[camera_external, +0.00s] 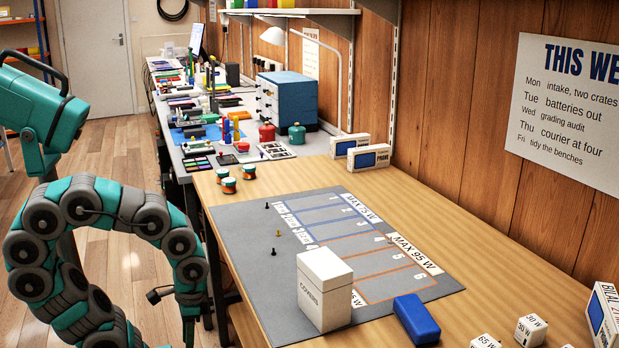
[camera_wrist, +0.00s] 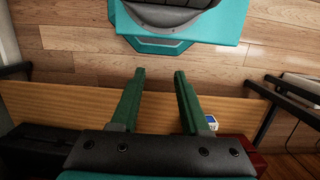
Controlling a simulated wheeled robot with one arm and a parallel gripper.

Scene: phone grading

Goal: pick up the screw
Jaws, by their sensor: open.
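Three tiny upright pieces that look like screws stand on the grey mat (camera_external: 240,260) in the external view. One is a dark piece (camera_external: 267,205), one is a brass-coloured piece (camera_external: 278,232), and one is another dark piece (camera_external: 273,252). They are too small to make out in detail. My gripper (camera_wrist: 158,74) shows in the wrist view with its two green fingers apart and nothing between them. In the external view my arm bends down left of the bench, away from the mat, and its fingers are not visible. No screw shows in the wrist view.
A white COVERS box (camera_external: 325,290) and a blue case (camera_external: 416,318) stand at the mat's near side. Several labelled white cubes (camera_external: 529,331) are at the lower right. Small round tins (camera_external: 228,185) stand at the mat's far left. A wooden edge (camera_wrist: 70,92) crosses behind my fingers.

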